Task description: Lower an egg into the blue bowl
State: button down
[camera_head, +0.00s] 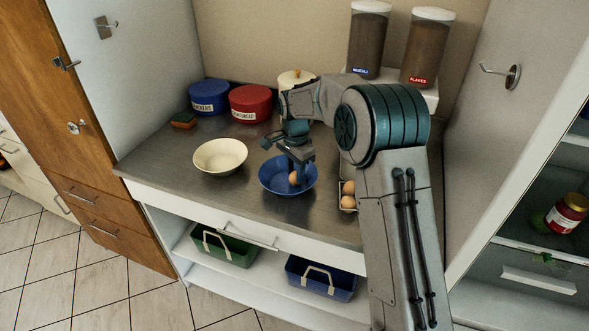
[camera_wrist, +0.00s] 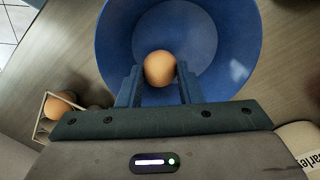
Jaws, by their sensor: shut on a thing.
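The blue bowl (camera_head: 277,184) stands on the steel counter, and its inside fills much of the wrist view (camera_wrist: 120,40). My gripper (camera_head: 296,172) points down over the bowl. Its two fingers (camera_wrist: 160,76) are shut on a brown egg (camera_wrist: 160,66), one finger on each side. The egg also shows in the head view (camera_head: 294,178), within the bowl's outline. I cannot tell whether it touches the bowl's floor. More brown eggs (camera_head: 348,194) sit in a carton to the right of the bowl, partly hidden by my arm; one shows in the wrist view (camera_wrist: 62,105).
A cream bowl (camera_head: 220,156) stands to the left of the blue bowl. Blue (camera_head: 209,97) and red (camera_head: 251,103) canisters and a sponge (camera_head: 184,120) are behind. Tall jars (camera_head: 369,40) stand at the back right. The steel counter (camera_head: 150,160) is bare at the front left.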

jog(key=shift+f, duration=0.1)
jog(key=c, duration=0.9)
grip_release()
notch_tip(320, 180, up, 14)
jog(key=s+d+r+n, duration=0.3)
jog(key=s+d, duration=0.4)
jog(key=s+d+f+n+t, duration=0.1)
jog(key=s+d+f+n, duration=0.1)
jog(key=s, duration=0.6)
jog(key=s+d+f+n+t, duration=0.1)
jog(key=s+d+f+n, duration=0.1)
jog(key=s+d, duration=0.3)
jog(key=s+d+f+n+t, duration=0.1)
jog(key=s+d+f+n, duration=0.1)
jog(key=s, duration=1)
jog(key=shift+s+d+f+n+b, duration=0.15)
jog(key=shift+s+d+n+b, duration=0.1)
jog(key=shift+d, duration=0.2)
jog(key=shift+s+d+f+n+b, duration=0.15)
jog(key=shift+d+n, duration=0.1)
jog(key=shift+d, duration=0.2)
